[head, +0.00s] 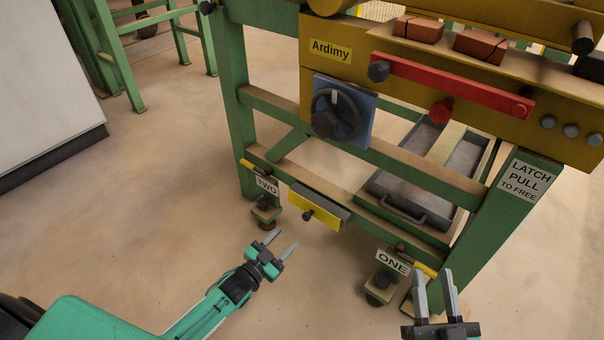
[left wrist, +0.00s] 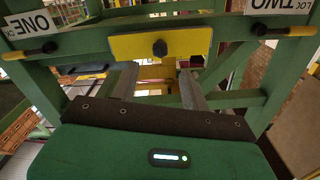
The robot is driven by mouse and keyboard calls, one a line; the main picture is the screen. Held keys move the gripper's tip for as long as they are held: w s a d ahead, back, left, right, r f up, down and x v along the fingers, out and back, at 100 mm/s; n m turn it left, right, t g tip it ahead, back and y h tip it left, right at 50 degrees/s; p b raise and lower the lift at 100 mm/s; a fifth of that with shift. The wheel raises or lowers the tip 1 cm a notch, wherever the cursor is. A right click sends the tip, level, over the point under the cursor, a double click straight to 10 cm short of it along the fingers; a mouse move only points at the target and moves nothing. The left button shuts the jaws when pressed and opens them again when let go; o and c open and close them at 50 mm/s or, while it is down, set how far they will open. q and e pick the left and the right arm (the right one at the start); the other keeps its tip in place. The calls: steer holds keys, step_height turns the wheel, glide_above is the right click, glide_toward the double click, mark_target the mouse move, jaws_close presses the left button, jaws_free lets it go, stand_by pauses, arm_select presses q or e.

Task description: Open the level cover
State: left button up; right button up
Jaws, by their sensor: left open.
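The level cover looks to be the yellow plate (head: 316,208) with a dark knob (head: 307,215), on the front lower rail of the green frame between the tags TWO and ONE. In the left wrist view the yellow plate (left wrist: 185,45) and its knob (left wrist: 160,47) show just beyond my fingertips. My left gripper (head: 283,241) is open and empty, in front of and below the plate, apart from it. It also shows in the left wrist view (left wrist: 158,74). My right gripper (head: 434,276) has its fingers apart, empty, near the ONE tag and a yellow-handled latch.
Yellow-handled latches sit by the TWO tag (head: 266,185) and the ONE tag (head: 392,262). Above are a blue panel with a handwheel (head: 338,115) and a red bar (head: 450,85). A grey tray (head: 410,205) lies behind the rail.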

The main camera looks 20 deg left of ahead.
arm_select(q)
steer(key=s+d+r+t+h+p, duration=0.2)
steer(key=s+d+r, duration=0.1)
steer(key=r, duration=0.9)
steer(key=s+d+r+t+h+p, duration=0.1)
steer(key=s+d+r+t+h, duration=0.1)
steer(key=r, duration=1)
steer(key=s+d+r+t+h+p, duration=0.2)
steer(key=s+d+r+t, duration=0.1)
steer(key=r, duration=0.9)
steer(key=shift+s+d+m+p, duration=0.3)
steer(key=shift+s+d+m, duration=0.1)
steer(key=shift+s+d, duration=0.15)
